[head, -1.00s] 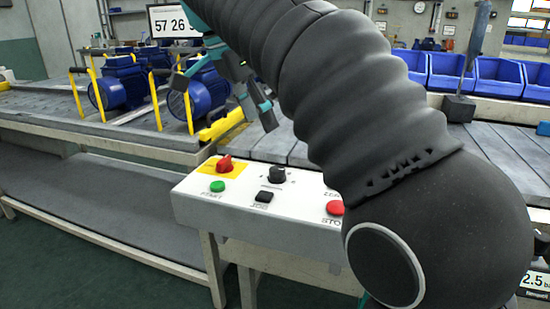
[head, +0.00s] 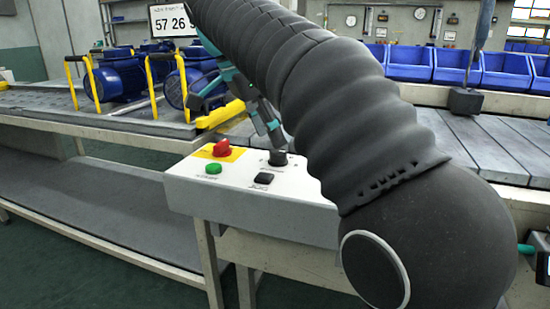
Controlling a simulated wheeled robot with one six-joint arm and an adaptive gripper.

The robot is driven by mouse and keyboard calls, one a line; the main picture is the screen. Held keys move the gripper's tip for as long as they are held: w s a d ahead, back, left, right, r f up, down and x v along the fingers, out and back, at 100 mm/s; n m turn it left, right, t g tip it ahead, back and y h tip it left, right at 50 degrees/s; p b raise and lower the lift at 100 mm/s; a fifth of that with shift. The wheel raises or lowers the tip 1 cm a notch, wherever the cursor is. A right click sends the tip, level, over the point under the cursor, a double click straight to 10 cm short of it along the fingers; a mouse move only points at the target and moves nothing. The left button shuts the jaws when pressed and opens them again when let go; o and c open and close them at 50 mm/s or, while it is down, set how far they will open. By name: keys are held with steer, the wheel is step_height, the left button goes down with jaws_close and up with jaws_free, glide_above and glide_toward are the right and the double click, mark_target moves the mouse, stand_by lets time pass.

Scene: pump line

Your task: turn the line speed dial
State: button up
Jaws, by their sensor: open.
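The line speed dial is a black round knob (head: 278,158) on the white control box (head: 252,208), partly right of the red switch. My gripper (head: 266,124) hangs just above and slightly left of the dial in the picture, with teal and dark fingers. It is open and holds nothing. A small gap seems to show between the fingertips and the knob; the depth is hard to judge. My arm covers the right part of the box.
A red knob (head: 221,148) on a yellow plate, a green button (head: 213,169) and a black switch (head: 264,178) sit close around the dial. Blue pumps (head: 122,78) stand on the conveyor behind. A hanging grey pendant (head: 466,100) is at right.

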mark_target(278, 151)
steer(key=shift+b+x, duration=0.45)
steer(key=shift+x, duration=1.45)
steer(key=shift+c, duration=0.2)
jaws_close()
